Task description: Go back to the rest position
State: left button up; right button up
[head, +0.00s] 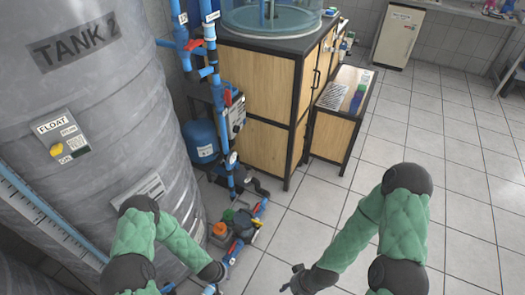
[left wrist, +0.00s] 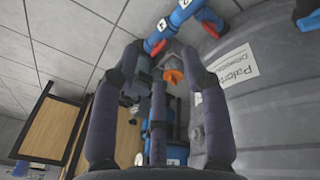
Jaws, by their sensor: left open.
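My left arm reaches down beside the grey tank, and its dark wrist is near the bottom edge of the head view. In the left wrist view, my left gripper (left wrist: 160,70) is open, with its dark fingers spread and nothing held between them. An orange knob (left wrist: 173,77) and blue piping show beyond the fingers. My right gripper (head: 293,279) is low in the head view over the tiled floor, with no object visible in it. Its fingers are too small to tell how far they are apart.
The grey tank marked TANK 2 (head: 100,120) stands at the left. Blue pipes (head: 218,90) and a pump with an orange cap (head: 220,229) stand beside it. A wooden cabinet (head: 257,90) is behind. The tiled floor (head: 450,130) at the right is clear.

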pick_arm(q)
jog(key=s+d+r+m+g+h+p, duration=0.1)
jog(key=s+d+r+m, duration=0.1)
jog(key=s+r, duration=0.3)
jog(key=s+d+r+m+g+h+p, duration=0.1)
jog(key=s+d+r, duration=0.4)
jog(key=r, duration=0.9)
jog(key=shift+s+d+m+h+p, duration=0.4)
jog(key=shift+m+h, duration=0.2)
jog(key=shift+m, duration=0.4)
